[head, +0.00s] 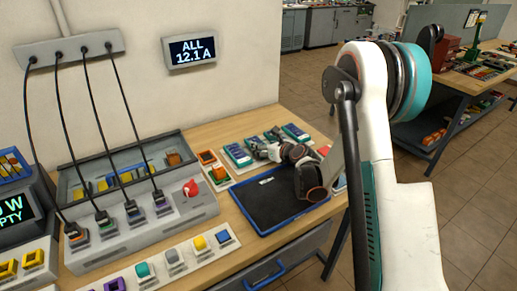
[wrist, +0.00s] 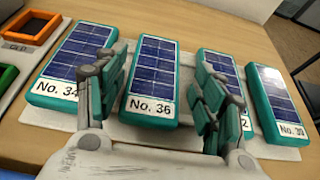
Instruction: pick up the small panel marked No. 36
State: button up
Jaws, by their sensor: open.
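The small panel marked No. 36 (wrist: 154,72), dark blue cells in a teal frame with a white label, lies flat in a row of similar panels. In the wrist view my gripper (wrist: 160,80) is open, with one finger on each side of this panel. The left finger overlaps the gap towards panel No. 34 (wrist: 82,48); the right finger partly covers a panel (wrist: 222,68) whose label ends in 2. Whether the fingers touch No. 36 cannot be told. In the head view my gripper (head: 262,150) hides part of the row.
Panel No. 33 (wrist: 275,95) lies at the right of the row. Orange (wrist: 33,27) and green (wrist: 5,78) frames are at the left. In the head view, a black blue-rimmed tray (head: 262,205) lies in front, and a grey cabled unit (head: 140,225) stands left.

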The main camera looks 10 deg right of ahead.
aim_at(256, 141)
jog(key=b+x, duration=0.2)
jog(key=x, duration=0.3)
jog(key=shift+a+f, duration=0.15)
jog(key=shift+s, duration=0.1)
jog(key=c, duration=0.9)
jog(key=shift+r, duration=0.25)
